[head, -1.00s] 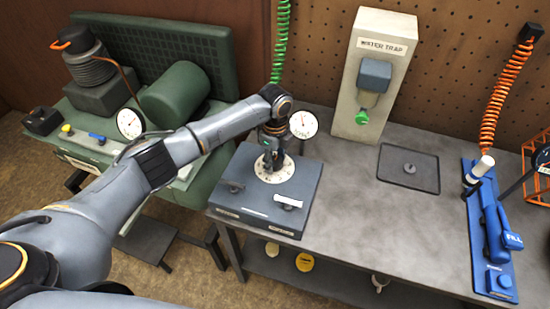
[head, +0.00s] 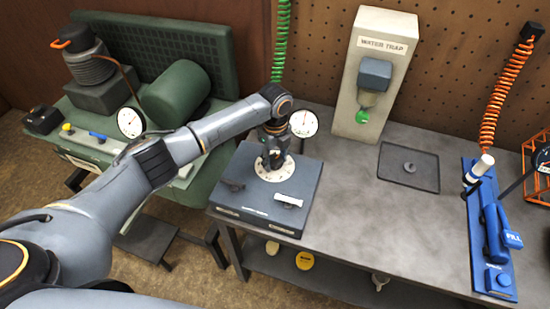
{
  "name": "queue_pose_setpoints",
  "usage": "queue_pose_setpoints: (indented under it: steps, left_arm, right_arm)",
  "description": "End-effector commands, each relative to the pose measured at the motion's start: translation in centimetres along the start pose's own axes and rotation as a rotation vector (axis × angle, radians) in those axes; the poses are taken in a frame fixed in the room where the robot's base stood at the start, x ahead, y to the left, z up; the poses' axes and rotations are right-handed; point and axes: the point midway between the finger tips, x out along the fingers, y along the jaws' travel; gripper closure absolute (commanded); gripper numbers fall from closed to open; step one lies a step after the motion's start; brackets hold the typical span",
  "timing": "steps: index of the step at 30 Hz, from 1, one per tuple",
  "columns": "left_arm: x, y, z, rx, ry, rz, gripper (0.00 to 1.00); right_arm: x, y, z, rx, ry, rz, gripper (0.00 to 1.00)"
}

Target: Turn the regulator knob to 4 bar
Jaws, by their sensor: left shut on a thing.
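The regulator is a dark grey box (head: 259,205) on the left end of the workbench, with a pale round dial plate (head: 289,171) on its top. My left gripper (head: 272,160) points down over the dial and is shut on the regulator knob, which the fingers mostly hide. A white round gauge (head: 303,124) stands just behind and right of the gripper; its needle points roughly upward, and its numbers are too small to read. My right gripper is not in view.
A small dark lever (head: 232,185) and a white-topped lever (head: 289,200) sit on the box's front. The water trap (head: 375,75) stands behind. A dark tray (head: 408,168) and a blue fill tool (head: 497,235) lie right. A green compressor (head: 175,95) stands left. The bench middle is clear.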

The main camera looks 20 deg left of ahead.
Motion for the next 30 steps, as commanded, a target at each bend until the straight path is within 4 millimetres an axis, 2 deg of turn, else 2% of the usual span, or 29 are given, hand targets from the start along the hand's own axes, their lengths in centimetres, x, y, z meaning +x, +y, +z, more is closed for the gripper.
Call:
queue_pose_setpoints:
  steps: [1, 2, 4, 5, 14, 17, 20, 30]
  left_arm:
    - [0.0, -0.1, -0.1, 0.001, 0.003, -0.001, 0.85]
    - [0.0, -0.1, -0.1, 0.001, 0.003, -0.001, 0.49]
    - [0.0, -0.1, -0.1, 0.001, 0.002, -0.001, 0.35]
    - [0.0, 0.0, -0.1, 0.001, 0.002, -0.001, 0.31]
    - [-0.1, 0.0, 0.0, 0.0, 0.001, 0.0, 0.31]
    - [-0.6, -0.1, 0.0, -0.001, 0.0, -0.002, 0.31]
    - [-2.1, -0.1, 0.0, 0.0, 0.0, -0.005, 0.31]
    - [-9.1, -0.1, 0.0, 0.0, -0.001, -0.004, 0.31]
  right_arm:
    - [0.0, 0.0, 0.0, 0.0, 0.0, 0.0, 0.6]
    - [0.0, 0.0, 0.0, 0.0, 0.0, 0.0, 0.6]
    - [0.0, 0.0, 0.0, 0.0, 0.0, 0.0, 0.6]
    - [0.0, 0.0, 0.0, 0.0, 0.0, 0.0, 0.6]
    - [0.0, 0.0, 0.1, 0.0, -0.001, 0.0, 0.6]
    - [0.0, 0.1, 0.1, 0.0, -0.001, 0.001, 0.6]
    - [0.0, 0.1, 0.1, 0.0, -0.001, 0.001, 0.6]
    - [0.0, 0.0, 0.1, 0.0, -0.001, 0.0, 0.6]
